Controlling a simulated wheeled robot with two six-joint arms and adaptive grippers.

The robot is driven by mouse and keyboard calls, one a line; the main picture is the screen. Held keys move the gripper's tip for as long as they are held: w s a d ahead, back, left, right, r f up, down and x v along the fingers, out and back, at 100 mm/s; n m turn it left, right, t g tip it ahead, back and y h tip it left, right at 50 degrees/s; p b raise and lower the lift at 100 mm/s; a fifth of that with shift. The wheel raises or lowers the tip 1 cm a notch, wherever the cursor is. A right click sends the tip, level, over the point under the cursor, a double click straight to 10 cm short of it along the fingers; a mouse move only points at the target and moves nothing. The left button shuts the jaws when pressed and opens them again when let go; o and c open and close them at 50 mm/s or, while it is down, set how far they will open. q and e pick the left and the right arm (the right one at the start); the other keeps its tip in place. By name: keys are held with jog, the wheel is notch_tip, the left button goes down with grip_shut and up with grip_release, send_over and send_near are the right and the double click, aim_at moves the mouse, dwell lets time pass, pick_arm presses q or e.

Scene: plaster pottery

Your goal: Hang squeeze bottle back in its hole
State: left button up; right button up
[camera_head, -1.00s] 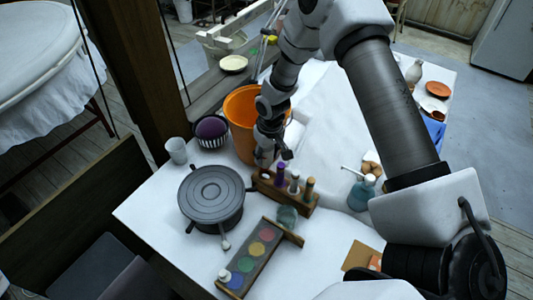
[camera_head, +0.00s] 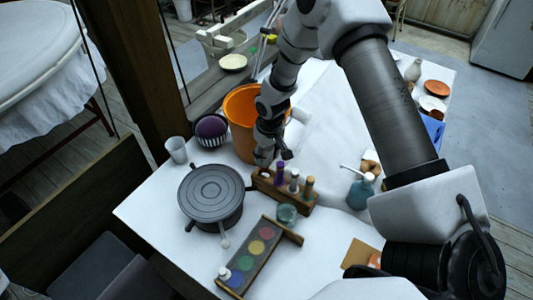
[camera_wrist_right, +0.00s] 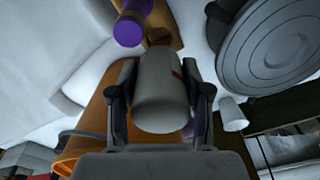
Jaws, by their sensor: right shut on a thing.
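My right gripper (camera_head: 270,153) is low over the left end of the wooden rack (camera_head: 301,202). In the right wrist view its fingers (camera_wrist_right: 160,104) are shut on a white squeeze bottle (camera_wrist_right: 160,85) with a red mark. The bottle's blunt end faces the camera, and its far end points at the rack's wood (camera_wrist_right: 168,22). Whether its tip is inside the hole is hidden. In the head view the gripper mostly hides this bottle. The rack bears a purple-topped bottle (camera_head: 280,171), also in the wrist view (camera_wrist_right: 128,30), and others beside it. My left gripper is not in view.
An orange bucket (camera_head: 240,110) stands close behind the gripper. A dark grey turntable (camera_head: 211,195) is left of the rack. A paint palette (camera_head: 255,250) and glass jar (camera_head: 287,214) are in front, a blue pump bottle (camera_head: 361,190) right. White tabletop is clear behind the rack.

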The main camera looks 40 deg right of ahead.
aim_at(269, 148)
jog(key=shift+f+b, duration=1.25)
jog(key=shift+f, duration=1)
jog(key=shift+f+b, duration=0.3)
jog(key=shift+f, duration=0.15)
jog(key=o, duration=0.8)
jog(key=shift+c, duration=0.2)
jog(key=shift+r, duration=0.1)
jog(key=r, duration=0.8)
jog(key=s+r, duration=0.1)
jog(key=r, duration=0.3)
jog(key=shift+d, duration=0.15)
jog(key=shift+f, duration=0.1)
